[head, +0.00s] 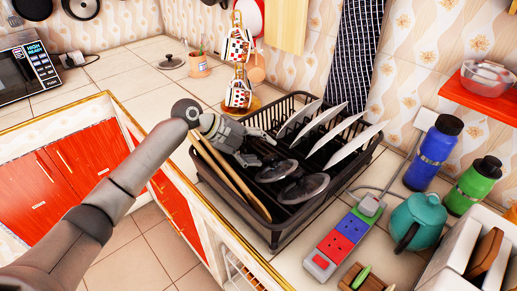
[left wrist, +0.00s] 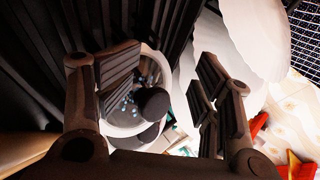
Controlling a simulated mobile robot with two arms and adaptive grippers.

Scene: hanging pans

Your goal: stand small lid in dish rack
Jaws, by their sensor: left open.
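The black dish rack (head: 268,236) stands on the counter. Two glass lids with dark knobs lean in its middle, a nearer lid (head: 304,188) and a farther lid (head: 277,171). Another glass lid (head: 171,62) lies flat on the counter behind. I cannot tell by size which is the small one. My left gripper (head: 258,147) is over the rack, just behind the farther lid, open and apparently empty. In the left wrist view, a lid with a black knob (left wrist: 152,103) shows beyond the open fingers (left wrist: 168,72); contact is not visible. My right gripper is not in view.
White plates (head: 355,147) stand in the rack's right side, close to my gripper. Wooden boards (head: 232,178) stand at its left. A power strip (head: 342,240), teal teapot (head: 418,220) and bottles (head: 433,150) crowd the right. Counter behind left is mostly clear.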

